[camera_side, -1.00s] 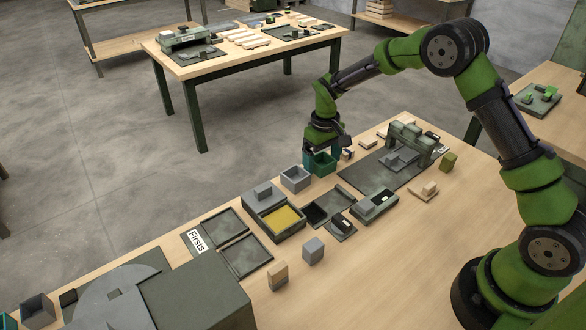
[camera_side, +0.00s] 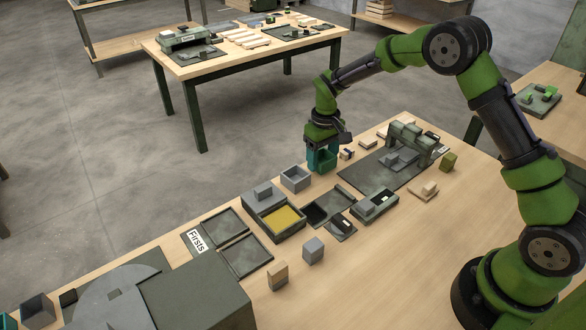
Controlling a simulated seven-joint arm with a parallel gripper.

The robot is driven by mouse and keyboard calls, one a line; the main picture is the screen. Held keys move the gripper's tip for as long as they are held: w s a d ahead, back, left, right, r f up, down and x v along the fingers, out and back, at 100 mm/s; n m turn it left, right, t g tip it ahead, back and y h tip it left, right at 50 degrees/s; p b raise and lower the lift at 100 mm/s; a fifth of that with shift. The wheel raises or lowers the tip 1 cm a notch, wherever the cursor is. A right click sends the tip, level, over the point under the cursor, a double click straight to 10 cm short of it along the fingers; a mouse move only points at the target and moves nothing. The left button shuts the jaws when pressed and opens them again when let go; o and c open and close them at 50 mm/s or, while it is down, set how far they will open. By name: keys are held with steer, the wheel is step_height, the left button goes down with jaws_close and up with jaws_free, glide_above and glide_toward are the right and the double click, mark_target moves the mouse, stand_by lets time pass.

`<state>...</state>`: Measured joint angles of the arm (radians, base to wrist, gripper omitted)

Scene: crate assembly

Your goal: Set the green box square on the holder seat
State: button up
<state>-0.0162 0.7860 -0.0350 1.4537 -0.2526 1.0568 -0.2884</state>
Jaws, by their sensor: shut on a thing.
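The green box (camera_side: 323,161) is a small teal-green box near the back edge of the table. My gripper (camera_side: 321,146) points down over it and is shut on it; the fingers partly cover it. The box looks roughly upright, and I cannot tell whether its underside touches the table. A grey-green fixture (camera_side: 412,135) stands on a dark mat to the right of my gripper, with a low grey block (camera_side: 401,159) in front. This may be the holder seat, but I cannot tell for sure. The box is apart from it.
A grey open box (camera_side: 295,178) stands to the left of my gripper. A tray with a yellow inside (camera_side: 285,218), dark trays and small blocks lie further left. A small wood piece (camera_side: 368,144) lies between gripper and fixture. The right front table is clear.

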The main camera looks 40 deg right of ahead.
step_height(320, 180, up, 9)
steer(key=n, duration=1.8)
glide_above(333, 203)
step_height(333, 203, down, 3)
steer(key=shift+w+f, duration=0.15)
steer(key=shift+f, duration=3.05)
steer(key=o, duration=1)
steer(key=shift+c, duration=0.2)
steer(key=shift+o, duration=0.7)
steer(key=shift+f, duration=0.1)
